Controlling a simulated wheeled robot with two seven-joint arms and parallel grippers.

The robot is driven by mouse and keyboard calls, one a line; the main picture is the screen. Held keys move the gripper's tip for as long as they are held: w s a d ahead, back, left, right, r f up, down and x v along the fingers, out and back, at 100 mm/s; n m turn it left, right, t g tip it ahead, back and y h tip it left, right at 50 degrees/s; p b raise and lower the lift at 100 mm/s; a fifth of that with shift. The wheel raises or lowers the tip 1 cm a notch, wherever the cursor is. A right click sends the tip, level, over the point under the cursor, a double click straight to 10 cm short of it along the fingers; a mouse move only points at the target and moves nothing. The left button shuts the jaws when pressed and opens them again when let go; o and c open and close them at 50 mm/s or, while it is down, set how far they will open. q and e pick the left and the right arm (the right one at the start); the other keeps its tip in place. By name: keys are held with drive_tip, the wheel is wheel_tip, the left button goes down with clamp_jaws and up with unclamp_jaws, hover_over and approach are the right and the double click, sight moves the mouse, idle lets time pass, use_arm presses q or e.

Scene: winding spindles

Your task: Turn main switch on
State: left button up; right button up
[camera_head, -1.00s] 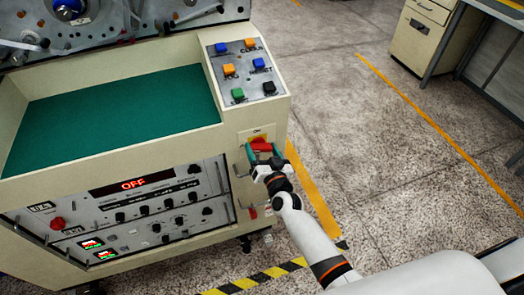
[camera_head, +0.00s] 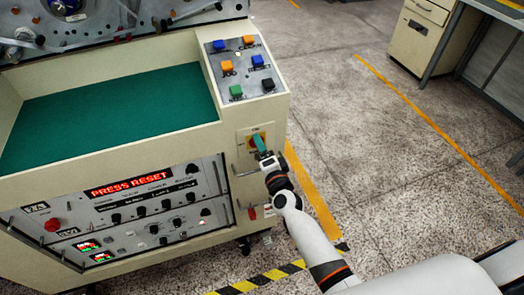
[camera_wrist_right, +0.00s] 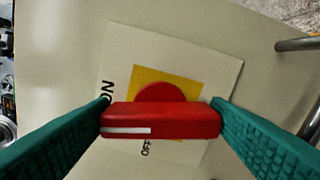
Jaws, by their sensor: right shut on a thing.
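The main switch is a red rotary handle (camera_wrist_right: 180,117) on a yellow square of a pale plate (camera_wrist_right: 222,72), on the machine's front. In the right wrist view, the handle's white stripe points to the side of the ON label (camera_wrist_right: 107,92); the OFF label (camera_wrist_right: 146,148) is below. My right gripper (camera_wrist_right: 161,114) is shut on the handle, one teal finger at each end. In the head view, my right gripper (camera_head: 260,143) hides most of the switch. The machine's display (camera_head: 129,184) reads PRESS RESET in red. My left gripper is not in view.
A button panel (camera_head: 245,68) with coloured buttons is above the switch. A green recessed shelf (camera_head: 110,115) lies left. Metal handles (camera_head: 241,172) stick out beside and below the switch. Open floor is to the right, with a desk and cabinet (camera_head: 425,40) at the far right.

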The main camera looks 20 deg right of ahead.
drive_tip(key=shift+m+b, duration=0.35)
drive_tip(key=shift+m, duration=1.15)
drive_tip(key=o, duration=1)
drive_tip(key=shift+f, duration=0.1)
drive_tip(key=shift+s, duration=0.1)
drive_tip(key=s, duration=1.1)
drive_tip(key=shift+s+d+b, duration=0.25)
drive_tip(key=shift+s+b, duration=0.05)
drive_tip(key=shift+s, duration=0.1)
